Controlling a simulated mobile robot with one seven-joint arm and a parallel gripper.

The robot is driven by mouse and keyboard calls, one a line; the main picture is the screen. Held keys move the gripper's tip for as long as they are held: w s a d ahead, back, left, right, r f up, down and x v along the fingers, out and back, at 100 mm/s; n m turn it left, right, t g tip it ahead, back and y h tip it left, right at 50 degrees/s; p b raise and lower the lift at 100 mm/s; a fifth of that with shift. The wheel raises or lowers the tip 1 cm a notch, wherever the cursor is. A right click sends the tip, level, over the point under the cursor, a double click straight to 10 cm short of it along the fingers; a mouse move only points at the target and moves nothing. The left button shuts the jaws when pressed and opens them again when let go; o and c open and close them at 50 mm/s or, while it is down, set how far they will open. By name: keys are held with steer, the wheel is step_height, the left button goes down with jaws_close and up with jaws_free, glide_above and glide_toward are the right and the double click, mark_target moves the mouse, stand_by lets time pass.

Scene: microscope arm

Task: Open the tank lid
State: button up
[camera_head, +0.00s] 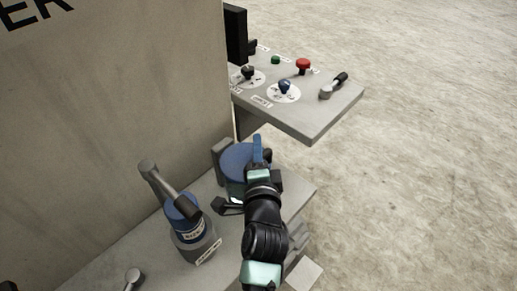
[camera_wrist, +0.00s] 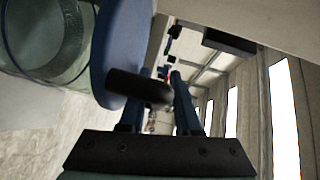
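The tank (camera_wrist: 45,45) shows in the wrist view as a clear, greenish round vessel at the upper left. Its blue disc lid (camera_wrist: 122,35) is beside the vessel's rim there. In the head view the blue lid (camera_head: 236,157) is left of my gripper (camera_head: 258,153), which partly covers it. A dark rounded handle (camera_wrist: 140,87) sticks out from the lid. My gripper (camera_wrist: 160,100) is open, its blue fingers apart. The handle crosses in front of the left finger and hides part of it; I cannot tell whether they touch.
A blue-labelled device with a grey lever (camera_head: 178,205) stands left of my arm. Behind is a control shelf (camera_head: 315,115) with a red button (camera_head: 303,65), a blue knob (camera_head: 285,87) and a lever (camera_head: 333,86). A large grey wall (camera_head: 110,100) bounds the left. Open floor lies right.

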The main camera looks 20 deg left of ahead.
jaws_close()
stand_by(1.4)
